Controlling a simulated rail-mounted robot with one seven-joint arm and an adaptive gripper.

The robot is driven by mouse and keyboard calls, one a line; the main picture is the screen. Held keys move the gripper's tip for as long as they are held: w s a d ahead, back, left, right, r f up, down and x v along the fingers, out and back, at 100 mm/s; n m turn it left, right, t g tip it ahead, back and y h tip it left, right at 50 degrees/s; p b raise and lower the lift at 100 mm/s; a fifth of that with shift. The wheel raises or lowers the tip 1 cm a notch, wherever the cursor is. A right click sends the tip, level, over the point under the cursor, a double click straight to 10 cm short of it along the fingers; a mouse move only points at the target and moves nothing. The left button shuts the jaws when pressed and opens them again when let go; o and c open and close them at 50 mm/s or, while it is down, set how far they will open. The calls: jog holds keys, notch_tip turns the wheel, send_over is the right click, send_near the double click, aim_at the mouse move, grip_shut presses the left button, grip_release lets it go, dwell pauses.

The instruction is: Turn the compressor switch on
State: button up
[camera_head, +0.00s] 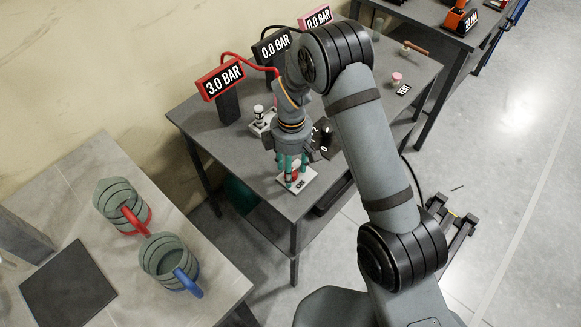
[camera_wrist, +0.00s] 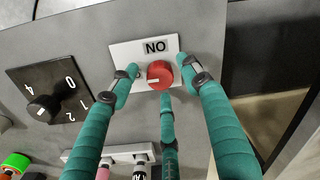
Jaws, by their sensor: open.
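The compressor switch is a red round knob (camera_wrist: 160,74) with a small white mark, on a white plate (camera_wrist: 128,54) with a black label reading "ON", upside down in the wrist view. In the head view the white plate (camera_head: 307,180) lies at the front edge of the table. My gripper (camera_wrist: 158,82) is open, with its teal fingers spread around the red knob. Two fingertips are beside the knob left and right, and a third is just below it. I cannot tell if they touch it. In the head view my gripper (camera_head: 292,172) is straight above the plate and partly hides the knob.
A black dial (camera_wrist: 43,107) marked 0, 1, 2 is beside the switch. A red display (camera_head: 220,78) reads 3.0 BAR; two others read 0.0 BAR. A white valve block (camera_head: 262,122) is behind my gripper.

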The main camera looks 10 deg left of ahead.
jog(key=shift+c, duration=0.5)
jog(key=c, duration=1)
jog(key=shift+c, duration=0.2)
jog(key=m+b, duration=0.2)
jog(key=m, duration=0.1)
jog(key=shift+f+b, duration=0.15)
jog(key=shift+b, duration=0.2)
jog(key=m+b, duration=0.3)
jog(key=m, duration=0.2)
jog(key=shift+m+b, duration=0.3)
jog(key=m+b, duration=0.3)
jog(key=m, duration=0.2)
jog(key=shift+r+m+b, duration=0.2)
jog(key=shift+m+b, duration=1.1)
jog(key=shift+m, duration=0.9)
